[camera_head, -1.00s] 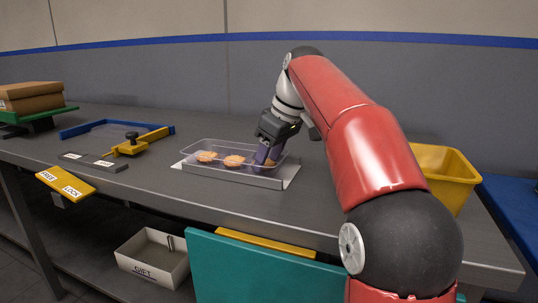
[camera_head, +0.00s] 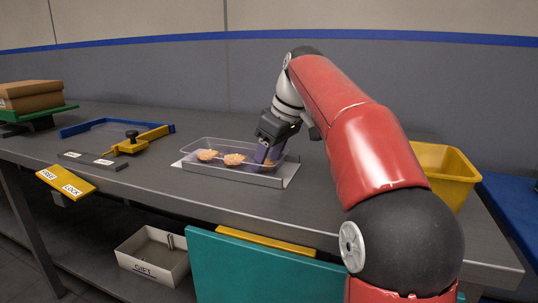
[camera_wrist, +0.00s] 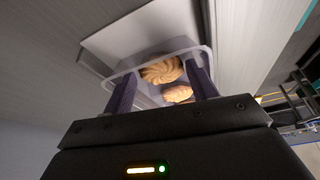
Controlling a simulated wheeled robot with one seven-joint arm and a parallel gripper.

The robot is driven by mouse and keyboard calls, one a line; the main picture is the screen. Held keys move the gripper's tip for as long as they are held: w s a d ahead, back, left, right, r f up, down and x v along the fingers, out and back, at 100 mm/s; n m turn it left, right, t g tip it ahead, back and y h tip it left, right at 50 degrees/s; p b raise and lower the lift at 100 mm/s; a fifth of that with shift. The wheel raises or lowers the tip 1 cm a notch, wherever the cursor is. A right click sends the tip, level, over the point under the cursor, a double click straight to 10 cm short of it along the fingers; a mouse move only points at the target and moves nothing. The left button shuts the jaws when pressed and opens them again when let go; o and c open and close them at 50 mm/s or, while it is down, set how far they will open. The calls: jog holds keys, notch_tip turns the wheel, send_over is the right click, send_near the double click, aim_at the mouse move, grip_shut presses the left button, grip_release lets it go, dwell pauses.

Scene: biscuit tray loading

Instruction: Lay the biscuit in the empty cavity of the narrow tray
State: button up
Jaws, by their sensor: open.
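The narrow tray (camera_head: 222,141) is clear plastic and sits on the bench. Two round golden biscuits, a left one (camera_head: 207,155) and a middle one (camera_head: 234,160), lie in it. My gripper (camera_head: 265,164) points down into the tray's right end, its purple fingers apart. A bit of orange shows by the fingertips there, mostly hidden. In the wrist view, a swirled biscuit (camera_wrist: 162,71) shows between the open fingers of my gripper (camera_wrist: 163,72), inside the tray (camera_wrist: 199,50). A second biscuit (camera_wrist: 177,94) shows below it, partly hidden. I cannot tell whether the fingers touch a biscuit.
The tray rests on a pale metal plate (camera_head: 292,171). A blue frame with a yellow clamp (camera_head: 132,145) stands left of it. A yellow bin (camera_head: 444,176) is at the right, behind my arm. The bench before the tray is clear.

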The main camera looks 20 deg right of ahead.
jog(key=shift+r+p, duration=2.2)
jog(key=shift+o, duration=0.2)
jog(key=o, duration=0.5)
jog(key=p+v, duration=0.1)
jog(key=v, duration=0.6)
jog(key=shift+s+r+p, duration=0.2)
jog(key=shift+r+p, duration=0.1)
jog(key=shift+d, duration=0.1)
